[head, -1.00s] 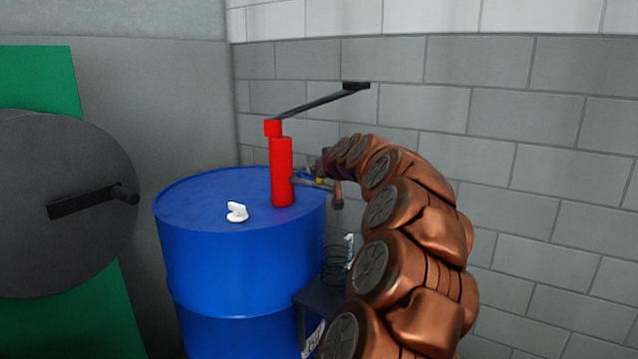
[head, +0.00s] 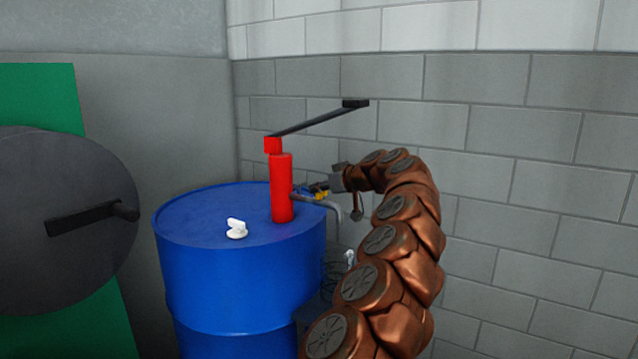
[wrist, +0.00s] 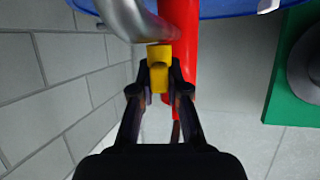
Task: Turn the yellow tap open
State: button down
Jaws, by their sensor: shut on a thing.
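The yellow tap (head: 321,195) sits on the grey spout (head: 334,205) of the red hand pump (head: 281,190), which stands on top of the blue drum (head: 240,290). In the wrist view the yellow tap (wrist: 160,54) lies between the dark fingers of my gripper (wrist: 159,88), with the curved spout (wrist: 130,20) just above it and the red pump body (wrist: 179,25) behind. My gripper is shut on the tap handle. In the head view my gripper (head: 318,187) reaches the tap from the right, and its fingers are small and partly hard to make out.
A white cap (head: 237,229) stands on the drum top. The pump's black crank arm (head: 318,118) extends above my gripper. A block wall (head: 530,220) is close behind and right. A dark round disc with a handle (head: 60,250) is at the left.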

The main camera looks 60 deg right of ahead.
jog(key=shift+d+r+n+y+p, duration=0.1)
jog(key=shift+r+n+y+p, duration=0.15)
jog(key=shift+n+y+p, duration=1.6)
jog(key=shift+w+f+m+p, duration=0.15)
jog(key=shift+m+p, duration=0.2)
jog(key=shift+p, duration=1.35)
jog(key=c, duration=1.2)
grip_release()
jog(key=shift+o, duration=0.2)
jog(key=shift+s, duration=0.2)
jog(key=a+v, duration=0.1)
jog(key=v, duration=1)
jog(key=shift+s+d, duration=0.3)
jog(key=shift+s, duration=0.15)
